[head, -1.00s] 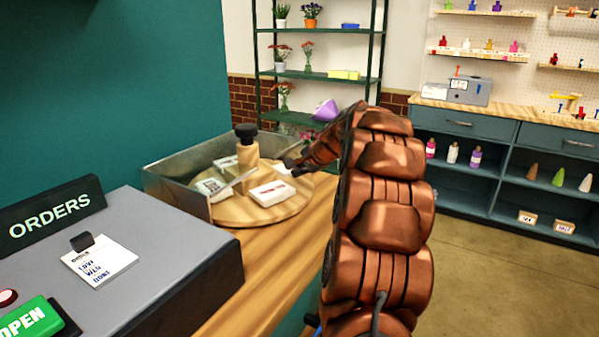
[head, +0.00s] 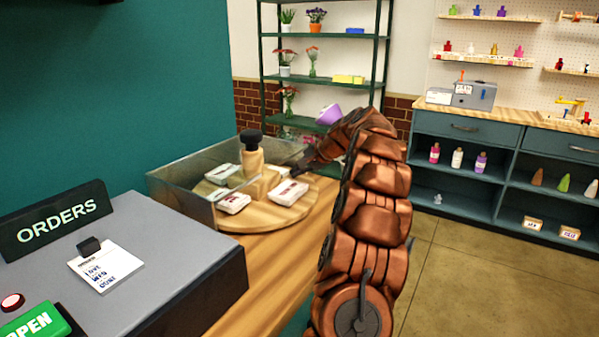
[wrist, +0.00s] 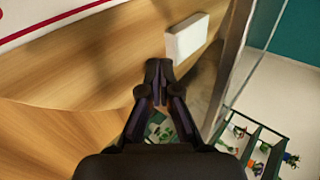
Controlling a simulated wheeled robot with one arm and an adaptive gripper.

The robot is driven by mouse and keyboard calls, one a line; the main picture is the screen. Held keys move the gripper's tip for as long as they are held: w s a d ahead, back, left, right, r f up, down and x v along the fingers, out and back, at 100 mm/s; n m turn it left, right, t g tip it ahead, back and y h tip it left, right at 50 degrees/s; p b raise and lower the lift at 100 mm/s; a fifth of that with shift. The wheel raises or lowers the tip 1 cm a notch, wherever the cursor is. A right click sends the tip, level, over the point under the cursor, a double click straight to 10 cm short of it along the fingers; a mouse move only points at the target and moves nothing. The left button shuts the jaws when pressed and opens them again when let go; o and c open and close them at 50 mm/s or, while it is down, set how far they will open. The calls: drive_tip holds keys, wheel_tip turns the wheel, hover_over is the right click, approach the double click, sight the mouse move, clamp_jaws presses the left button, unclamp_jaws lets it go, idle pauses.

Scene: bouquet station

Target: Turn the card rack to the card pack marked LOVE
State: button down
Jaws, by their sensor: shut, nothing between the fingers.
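The card rack is a round wooden turntable (head: 262,217) with a wooden post and dark knob (head: 251,140). Several white card packs lie around the post: one at front left (head: 233,202), one at front right (head: 288,192), one at back left (head: 221,173). Their markings are too small to read, so I cannot tell which is LOVE. My gripper (head: 300,169) is shut and empty at the rack's right side, behind the front-right pack. In the wrist view the shut fingertips (wrist: 158,66) are over the wood, near a white pack (wrist: 187,37); whether they touch it is unclear.
A clear-sided, grey-rimmed bin (head: 180,190) encloses the rack's back and left. An order pad (head: 105,264), its top line apparently LOVE, lies on the grey box beside the ORDERS sign (head: 58,220). Shelves (head: 322,80) stand behind; open floor lies right.

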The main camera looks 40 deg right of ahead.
drive_tip(key=shift+w+d+r+n, duration=0.1)
drive_tip(key=shift+w+n, duration=0.2)
drive_tip(key=shift+w, duration=0.1)
drive_tip(key=shift+w+d+n+y+p, duration=0.1)
drive_tip(key=shift+w+n+y+p, duration=0.2)
drive_tip(key=shift+y+p, duration=0.2)
